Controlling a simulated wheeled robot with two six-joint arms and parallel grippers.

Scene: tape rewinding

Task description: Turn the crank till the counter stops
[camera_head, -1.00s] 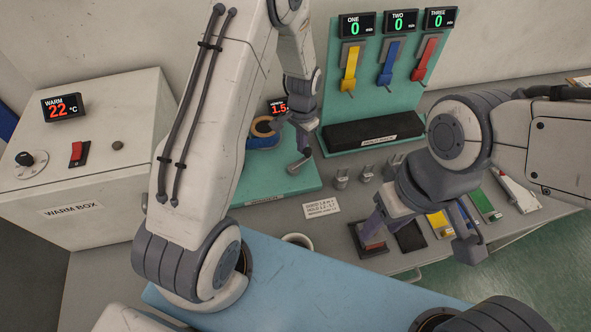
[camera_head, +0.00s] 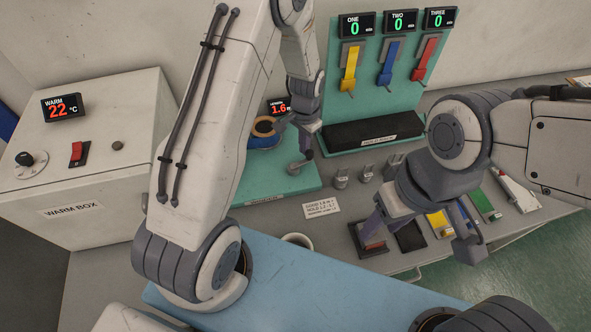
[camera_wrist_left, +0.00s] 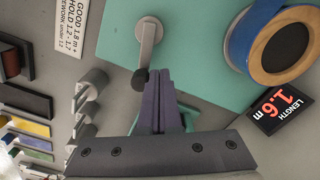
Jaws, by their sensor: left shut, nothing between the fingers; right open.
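The crank (camera_wrist_left: 147,45) is a silver arm with a dark knob (camera_wrist_left: 138,80), mounted on a teal base (camera_head: 285,182). My left gripper (camera_wrist_left: 158,72) is shut and empty, its fingertips right beside the knob in the left wrist view; I cannot tell whether they touch it. In the head view, the left gripper (camera_head: 309,152) is over the crank (camera_head: 300,164). The counter (camera_head: 280,106) reads 1.6; it also shows in the left wrist view (camera_wrist_left: 284,106), labelled LENGTH. The blue tape roll (camera_wrist_left: 275,48) has a tan core. My right gripper (camera_head: 420,235) is open and empty.
A label card (camera_head: 321,206) lists length grades. Small metal pieces (camera_head: 366,173) stand beside the base. Coloured pads (camera_head: 440,222) lie near my right gripper. A teal panel (camera_head: 385,75) with three levers stands behind, and a warm box (camera_head: 90,165) is at left.

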